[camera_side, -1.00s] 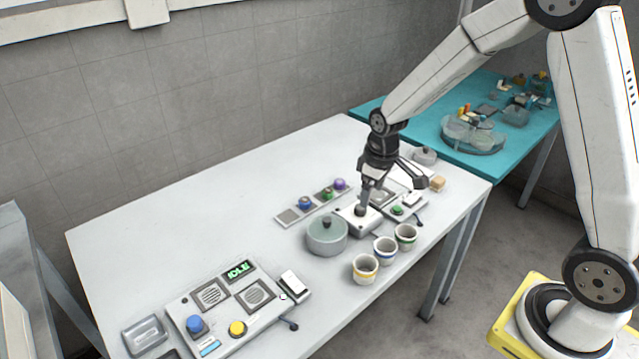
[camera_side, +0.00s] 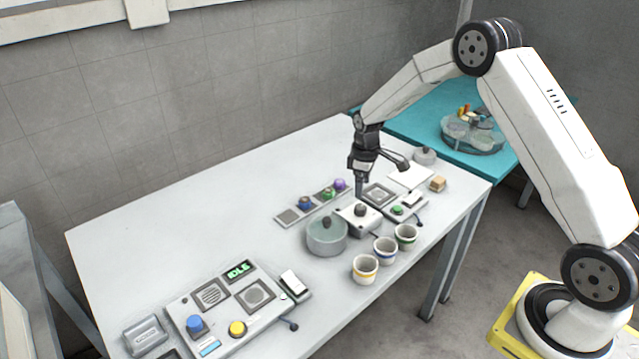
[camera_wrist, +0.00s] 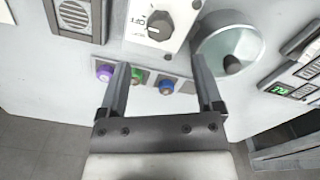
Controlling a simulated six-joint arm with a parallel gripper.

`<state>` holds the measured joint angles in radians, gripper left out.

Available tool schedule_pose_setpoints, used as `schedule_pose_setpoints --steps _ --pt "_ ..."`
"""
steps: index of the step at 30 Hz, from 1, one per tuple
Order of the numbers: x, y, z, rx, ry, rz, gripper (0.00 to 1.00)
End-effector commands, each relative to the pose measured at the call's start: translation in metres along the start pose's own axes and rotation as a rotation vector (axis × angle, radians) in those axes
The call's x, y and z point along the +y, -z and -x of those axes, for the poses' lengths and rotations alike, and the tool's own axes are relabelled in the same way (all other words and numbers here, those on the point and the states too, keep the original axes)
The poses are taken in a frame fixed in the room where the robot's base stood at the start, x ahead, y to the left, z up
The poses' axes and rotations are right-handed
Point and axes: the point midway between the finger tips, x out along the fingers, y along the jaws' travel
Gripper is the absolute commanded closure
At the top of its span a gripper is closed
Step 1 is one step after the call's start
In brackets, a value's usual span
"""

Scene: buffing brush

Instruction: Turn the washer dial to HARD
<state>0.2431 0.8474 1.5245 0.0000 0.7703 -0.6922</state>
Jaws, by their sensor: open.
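The dial is a dark round knob (camera_wrist: 160,25) on a small white box (camera_side: 350,222), between the grey lidded pot and the panel with the green button. In the wrist view the knob lies beyond my fingertips, with upside-down lettering beside it that seems to read OFF; other markings are out of frame or too small to read. My gripper (camera_wrist: 160,63) is open and empty, its two fingers apart and pointing toward the box. In the side view my gripper (camera_side: 361,192) hangs just above and behind the knob, apart from it.
The grey pot (camera_side: 327,238) stands close left of the box. Three banded cups (camera_side: 385,250) stand in front. A strip with coloured knobs (camera_side: 312,203) lies behind. A control panel with an IDLE display (camera_side: 224,305) is at the near left. The table's back left is clear.

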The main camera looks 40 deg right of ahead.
Motion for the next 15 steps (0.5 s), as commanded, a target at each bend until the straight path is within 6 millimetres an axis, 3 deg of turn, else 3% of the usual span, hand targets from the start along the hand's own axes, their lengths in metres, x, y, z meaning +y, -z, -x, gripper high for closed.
schedule_pose_setpoints --steps 15 --pt "-0.001 0.000 -0.050 0.000 0.001 -0.001 0.16"
